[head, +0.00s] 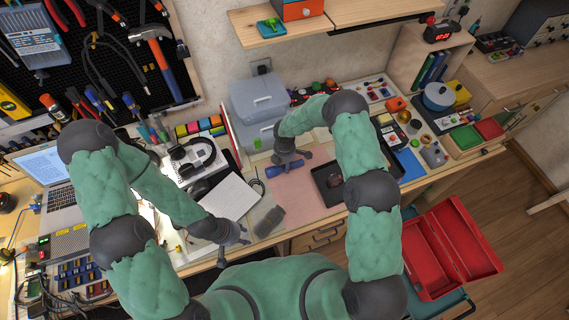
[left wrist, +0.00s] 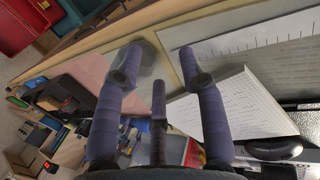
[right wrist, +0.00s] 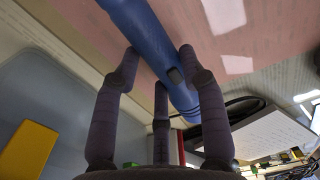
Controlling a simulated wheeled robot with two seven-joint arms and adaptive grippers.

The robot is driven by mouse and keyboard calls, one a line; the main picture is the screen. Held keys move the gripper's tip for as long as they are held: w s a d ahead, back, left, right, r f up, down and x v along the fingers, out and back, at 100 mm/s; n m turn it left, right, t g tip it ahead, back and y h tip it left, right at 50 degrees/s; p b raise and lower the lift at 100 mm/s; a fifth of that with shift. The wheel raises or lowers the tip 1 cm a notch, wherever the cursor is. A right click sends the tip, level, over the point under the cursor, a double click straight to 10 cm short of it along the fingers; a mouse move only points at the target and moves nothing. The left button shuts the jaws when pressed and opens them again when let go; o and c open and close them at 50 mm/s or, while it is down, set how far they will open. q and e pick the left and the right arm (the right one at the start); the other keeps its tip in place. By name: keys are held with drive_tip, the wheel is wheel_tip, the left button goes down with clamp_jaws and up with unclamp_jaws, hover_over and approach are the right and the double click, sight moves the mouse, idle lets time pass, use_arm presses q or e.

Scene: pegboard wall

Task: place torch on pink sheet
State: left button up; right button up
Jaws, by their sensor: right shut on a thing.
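The blue torch (head: 284,168) is held in my right gripper (head: 291,158), at the back edge of the pink sheet (head: 300,190) in the head view. In the right wrist view the torch (right wrist: 150,48) crosses between the fingers, with the pink sheet (right wrist: 265,70) beyond it. I cannot tell whether the torch touches the sheet. My left gripper (head: 238,240) is open and empty near the table's front edge. The pink sheet also shows in the left wrist view (left wrist: 85,62), left of that gripper's fingers.
A white notebook (head: 229,196) lies left of the sheet and a black tray (head: 327,184) on its right. A dark grey object (head: 268,222) is near the front edge. Headphones (head: 192,158) and grey-blue storage boxes (head: 258,98) stand behind. A red toolbox (head: 450,250) is lower right.

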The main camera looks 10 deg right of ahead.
use_arm(q)
drive_tip(key=shift+f, duration=0.1)
use_arm(e)
drive_tip(key=o, duration=1.3)
drive_tip(key=shift+f, duration=0.1)
